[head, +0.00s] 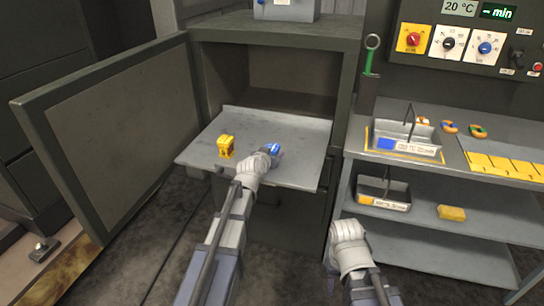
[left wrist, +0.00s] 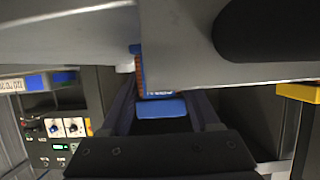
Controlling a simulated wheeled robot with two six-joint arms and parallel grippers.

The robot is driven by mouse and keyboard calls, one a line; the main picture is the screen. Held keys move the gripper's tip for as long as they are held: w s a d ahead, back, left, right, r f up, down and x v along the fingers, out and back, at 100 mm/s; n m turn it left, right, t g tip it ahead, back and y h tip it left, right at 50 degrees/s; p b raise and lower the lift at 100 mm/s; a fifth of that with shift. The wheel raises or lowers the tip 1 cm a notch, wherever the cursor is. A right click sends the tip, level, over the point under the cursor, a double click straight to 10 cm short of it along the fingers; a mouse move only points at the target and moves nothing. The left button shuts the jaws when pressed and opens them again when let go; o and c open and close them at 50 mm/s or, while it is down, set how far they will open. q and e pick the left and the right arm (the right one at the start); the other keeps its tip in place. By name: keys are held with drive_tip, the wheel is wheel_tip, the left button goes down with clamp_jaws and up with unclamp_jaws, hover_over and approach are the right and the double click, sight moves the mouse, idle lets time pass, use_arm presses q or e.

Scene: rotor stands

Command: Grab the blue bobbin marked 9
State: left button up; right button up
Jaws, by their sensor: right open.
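The blue bobbin (head: 275,149) is on the grey pull-out shelf (head: 300,172) of the open cabinet, right at the tip of my left gripper (head: 270,153). In the left wrist view the blue bobbin (left wrist: 160,107) lies between the fingers of my left gripper (left wrist: 162,112), with its blue end and a strip of orange-brown winding showing. A grey surface hides the rest of it. I cannot tell whether the fingers press on it, and its number is not readable. My right gripper (head: 350,250) is open and empty, low in front of the side rack.
A yellow bobbin (head: 226,146) stands on the shelf to the left. The cabinet door (head: 115,130) is swung open at left. The rack at right holds two handled trays (head: 405,140) (head: 383,192), a yellow block (head: 451,212) and several small coloured rings. A control panel (head: 460,40) is above.

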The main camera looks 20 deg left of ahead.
sight(272, 147)
use_arm(q)
clamp_jaws()
drive_tip(key=shift+r, duration=0.15)
idle(0.4)
wheel_tip(272, 147, up, 10)
drive_tip(key=p, duration=1)
